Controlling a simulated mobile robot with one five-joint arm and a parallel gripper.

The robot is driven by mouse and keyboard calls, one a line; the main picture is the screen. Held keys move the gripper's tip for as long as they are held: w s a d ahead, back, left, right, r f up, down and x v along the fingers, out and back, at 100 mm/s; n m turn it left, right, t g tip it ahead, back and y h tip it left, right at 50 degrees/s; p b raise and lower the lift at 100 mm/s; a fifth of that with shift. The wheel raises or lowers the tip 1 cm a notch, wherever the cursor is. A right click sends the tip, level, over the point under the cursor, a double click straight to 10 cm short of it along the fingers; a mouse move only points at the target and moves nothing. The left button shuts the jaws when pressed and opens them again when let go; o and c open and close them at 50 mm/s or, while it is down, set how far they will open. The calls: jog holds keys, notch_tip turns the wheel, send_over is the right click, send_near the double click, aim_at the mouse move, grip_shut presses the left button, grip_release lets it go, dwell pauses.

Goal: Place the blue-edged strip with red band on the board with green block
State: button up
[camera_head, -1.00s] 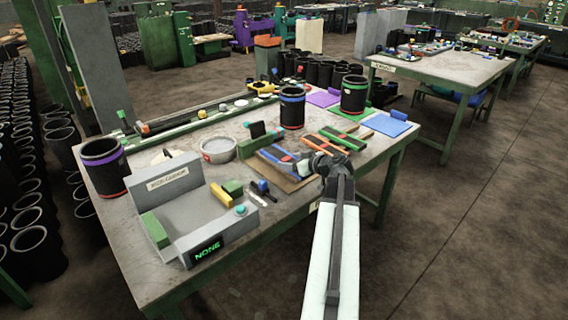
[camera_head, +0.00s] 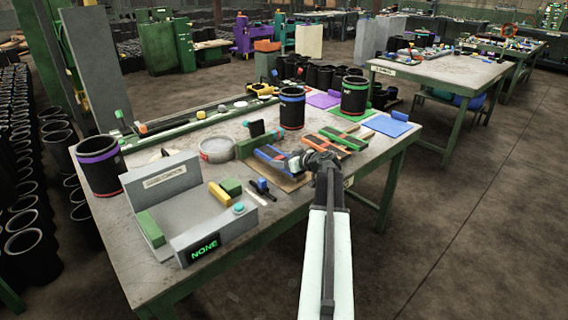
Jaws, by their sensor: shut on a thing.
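My gripper (camera_head: 300,160) is low over the brown mat (camera_head: 292,184) at the table's front edge. It is shut on a strip, mostly hidden by the jaws; a blue-edged strip (camera_head: 270,156) shows just left of the fingers. I cannot make out its red band.
Several green and orange strips (camera_head: 338,142) lie right of my gripper. A blue board (camera_head: 386,125) and purple board (camera_head: 322,100) lie farther back. A blue-banded sleeve (camera_head: 292,110) stands behind. A grey station (camera_head: 205,215) fills the front left.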

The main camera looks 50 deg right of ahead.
jog(key=shift+f, duration=0.2)
jog(key=o, duration=1.4)
jog(key=shift+r, duration=0.1)
jog(key=shift+s+r, duration=0.2)
jog(key=shift+r, duration=0.1)
jog(key=p+v, duration=0.4)
jog(key=v, duration=0.6)
jog(key=shift+s+r+p, duration=0.15)
jog(key=shift+s+p, duration=0.15)
jog(key=shift+s, duration=0.05)
jog(key=shift+s+a, duration=0.1)
jog(key=shift+s, duration=0.3)
